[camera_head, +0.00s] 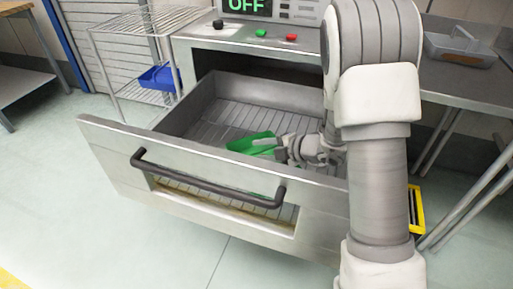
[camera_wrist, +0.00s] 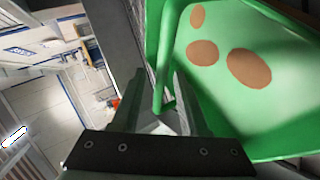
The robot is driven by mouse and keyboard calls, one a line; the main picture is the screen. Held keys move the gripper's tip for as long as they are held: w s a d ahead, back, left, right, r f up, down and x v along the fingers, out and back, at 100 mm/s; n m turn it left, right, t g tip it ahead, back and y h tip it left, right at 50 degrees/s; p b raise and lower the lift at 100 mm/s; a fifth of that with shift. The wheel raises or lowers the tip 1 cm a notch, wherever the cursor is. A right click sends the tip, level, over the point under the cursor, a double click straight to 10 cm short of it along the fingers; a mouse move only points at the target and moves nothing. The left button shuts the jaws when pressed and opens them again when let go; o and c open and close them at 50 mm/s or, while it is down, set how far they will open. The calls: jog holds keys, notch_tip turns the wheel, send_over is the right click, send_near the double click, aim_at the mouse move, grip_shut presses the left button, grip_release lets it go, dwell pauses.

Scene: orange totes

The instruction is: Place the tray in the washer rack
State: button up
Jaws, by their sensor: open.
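The green tray (camera_head: 247,145) is inside the open washer drawer, tilted, over the wire rack (camera_head: 210,127). My gripper (camera_head: 279,148) is at the tray's right end, inside the drawer. In the wrist view the tray (camera_wrist: 222,90) fills the right side and has several brown spots on its inner face. My gripper (camera_wrist: 160,88) is open there, with part of the tray's green edge or handle between its fingers. Whether the tray rests fully on the rack is hidden. My arm covers the drawer's right part.
The drawer front (camera_head: 120,158) with a black handle (camera_head: 205,182) stands out from the washer. The washer panel (camera_head: 262,33) reads OFF. A wire shelf (camera_head: 150,22) with a blue tray (camera_head: 160,77) is at left. A grey tray (camera_head: 460,50) sits on the right table.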

jog(key=p+v, duration=0.2)
jog(key=v, duration=0.7)
jog(key=shift+p, duration=0.35)
jog(key=shift+s+d+r, duration=0.1)
jog(key=shift+r, duration=0.05)
